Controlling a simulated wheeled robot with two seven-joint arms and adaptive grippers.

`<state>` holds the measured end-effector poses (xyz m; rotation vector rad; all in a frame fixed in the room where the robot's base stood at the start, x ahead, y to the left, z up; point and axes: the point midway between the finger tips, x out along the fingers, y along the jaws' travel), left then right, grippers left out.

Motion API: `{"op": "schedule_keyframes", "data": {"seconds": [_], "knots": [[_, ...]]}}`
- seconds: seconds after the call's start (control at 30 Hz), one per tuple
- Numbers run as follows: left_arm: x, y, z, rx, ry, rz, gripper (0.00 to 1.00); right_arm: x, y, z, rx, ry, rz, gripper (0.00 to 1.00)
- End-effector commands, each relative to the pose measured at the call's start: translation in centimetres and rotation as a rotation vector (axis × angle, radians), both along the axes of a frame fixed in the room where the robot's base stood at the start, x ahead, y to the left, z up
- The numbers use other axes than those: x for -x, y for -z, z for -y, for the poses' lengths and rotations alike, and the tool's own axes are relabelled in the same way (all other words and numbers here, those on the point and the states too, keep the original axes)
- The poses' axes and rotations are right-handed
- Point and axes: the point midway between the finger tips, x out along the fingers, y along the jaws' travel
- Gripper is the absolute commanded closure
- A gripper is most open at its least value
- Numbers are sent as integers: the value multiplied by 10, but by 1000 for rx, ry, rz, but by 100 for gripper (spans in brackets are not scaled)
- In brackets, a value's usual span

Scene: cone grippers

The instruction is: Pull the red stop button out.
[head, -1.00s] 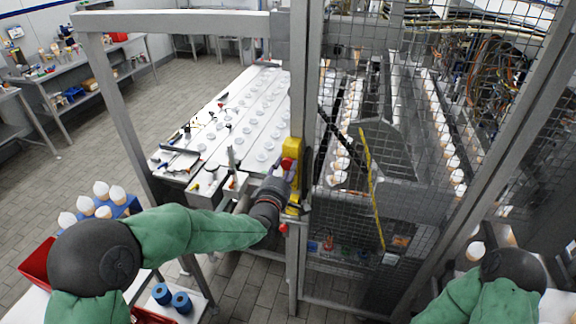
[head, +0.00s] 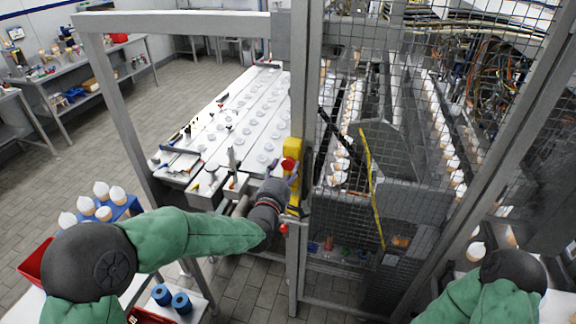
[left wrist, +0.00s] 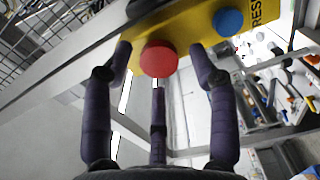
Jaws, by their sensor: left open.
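The red stop button (left wrist: 158,59) is a round knob on a yellow panel (left wrist: 190,28), with a blue button (left wrist: 228,21) to its right. In the head view the red button (head: 288,164) shows on the yellow box (head: 293,148) on the grey post. My left gripper (head: 289,183) is just below and in front of it. In the left wrist view its purple fingers (left wrist: 160,65) are open, one on each side of the red button and a third below. They look apart from it. My right gripper is out of view.
A grey post (head: 298,90) and mesh fence (head: 365,100) stand right of my left arm. A second red part (head: 284,229) sits lower on the post. White conveyor lanes (head: 245,115) lie behind. A blue crate of cones (head: 122,208) stands at left.

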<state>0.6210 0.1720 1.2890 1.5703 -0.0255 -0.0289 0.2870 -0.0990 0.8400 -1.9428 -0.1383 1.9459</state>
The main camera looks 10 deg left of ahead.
Motion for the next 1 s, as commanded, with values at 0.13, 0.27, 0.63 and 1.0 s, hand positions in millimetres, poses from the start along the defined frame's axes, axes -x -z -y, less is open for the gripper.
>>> {"op": "schedule_keyframes", "data": {"seconds": [0.13, 0.27, 0.63, 1.0], "knots": [[11, 0, 0, 0, 0, 2, 41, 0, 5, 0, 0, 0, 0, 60], [20, 0, -1, 0, 0, 2, 41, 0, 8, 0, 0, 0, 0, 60], [45, 0, -2, 1, 0, 3, 41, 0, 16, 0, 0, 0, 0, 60], [63, 0, -2, 0, 0, 2, 41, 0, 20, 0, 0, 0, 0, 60]]}}
